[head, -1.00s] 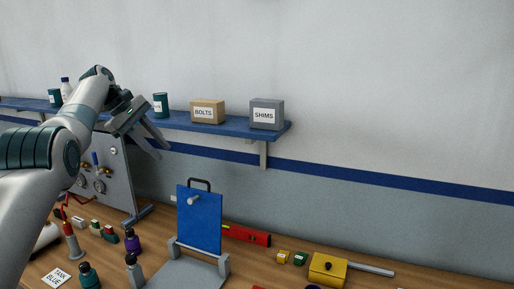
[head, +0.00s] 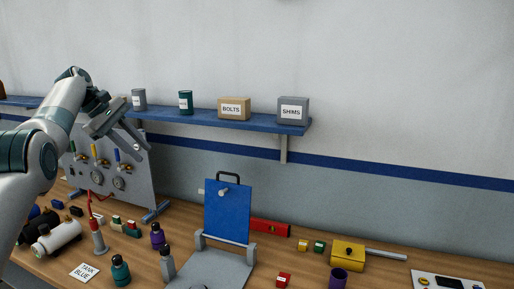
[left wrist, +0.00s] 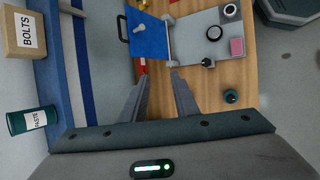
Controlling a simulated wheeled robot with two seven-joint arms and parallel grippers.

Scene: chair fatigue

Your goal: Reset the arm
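My left arm (head: 52,125) comes in from the left in the head view, raised above the bench. My left gripper (head: 133,138) hangs in front of the shelf and the gauge panel, empty. In the left wrist view its two fingers (left wrist: 159,80) stand apart with nothing between them. Past them lie the bench and the blue upright plate on its grey stand. My right gripper shows in neither view.
A blue shelf (head: 262,124) on the wall carries cans, a BOLTS box (head: 234,108) and a SHIMS box (head: 293,110). The gauge panel (head: 105,178), blue plate (head: 227,213), bottles and a yellow box (head: 347,257) stand on the bench (head: 205,210).

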